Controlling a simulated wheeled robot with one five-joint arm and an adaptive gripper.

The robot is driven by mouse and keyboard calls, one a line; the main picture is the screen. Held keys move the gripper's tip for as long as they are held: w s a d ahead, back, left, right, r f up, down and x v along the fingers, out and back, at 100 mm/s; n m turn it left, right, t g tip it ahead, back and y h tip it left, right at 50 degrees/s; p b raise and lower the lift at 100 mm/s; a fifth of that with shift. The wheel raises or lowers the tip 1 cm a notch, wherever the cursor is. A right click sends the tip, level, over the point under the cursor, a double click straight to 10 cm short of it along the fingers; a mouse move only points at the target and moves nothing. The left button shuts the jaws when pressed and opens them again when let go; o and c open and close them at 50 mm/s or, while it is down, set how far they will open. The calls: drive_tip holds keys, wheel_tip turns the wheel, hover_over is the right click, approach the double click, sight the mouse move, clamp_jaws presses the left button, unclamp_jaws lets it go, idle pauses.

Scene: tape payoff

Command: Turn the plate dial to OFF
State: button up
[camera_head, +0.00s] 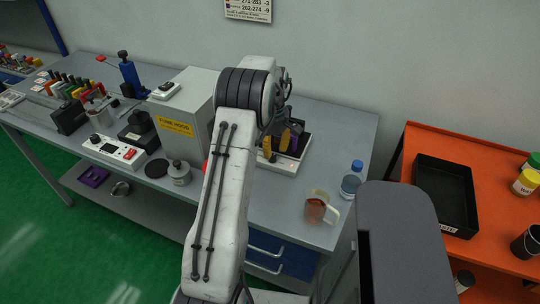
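A low white unit with a dark top (285,167) stands on the grey bench in the head view, with a small red light on its front. It looks like the plate. Its dial cannot be made out; my arm covers the left part of the unit. My gripper (283,138) is over the unit, with dark and yellow parts low at its top. Its fingertips are hard to separate from the unit behind them, so their opening and any contact are unclear.
Left of my arm are a fume hood box (185,115), a white control box with a red switch (113,151) and a grey weight-like canister (179,173). A jug of brown liquid (316,209) and a bottle (352,182) stand to the right. An orange table (480,165) holds a black tray.

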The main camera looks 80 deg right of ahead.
sight(272, 156)
drive_tip(key=shift+f, duration=1.95)
drive_tip(key=shift+c, duration=0.2)
clamp_jaws()
